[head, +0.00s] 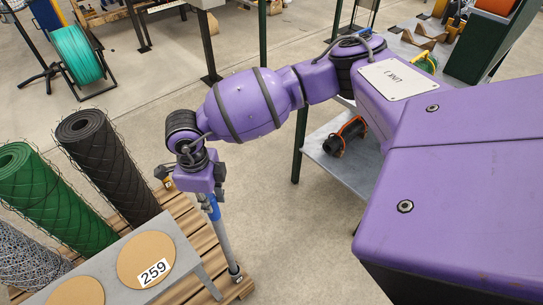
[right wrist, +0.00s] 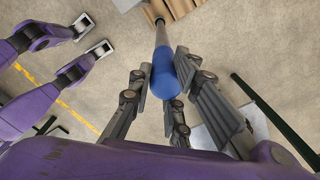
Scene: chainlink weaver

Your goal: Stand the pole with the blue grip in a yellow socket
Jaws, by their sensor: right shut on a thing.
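My right gripper (head: 205,183) is shut on the pole with the blue grip (head: 212,208). The grey shaft (head: 223,240) hangs below the gripper, slightly tilted, with its lower end at the pallet's right front corner. A dark fitting (head: 234,269) shows at that end; I cannot tell whether it is a socket or the pole's foot. In the right wrist view the blue grip (right wrist: 165,78) lies between my fingers (right wrist: 155,100), and the shaft runs away towards the pallet. A small yellowish piece (head: 168,184) shows by the pallet's far edge; I cannot tell whether it is a socket. My left gripper is not seen.
A wooden pallet (head: 183,212) carries green (head: 62,195) and black mesh rolls (head: 108,160). A grey bench (head: 190,262) with round brown discs, one marked 259 (head: 152,258), stands in front. A grey shelf (head: 345,170) is right of the arm. Floor between is clear.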

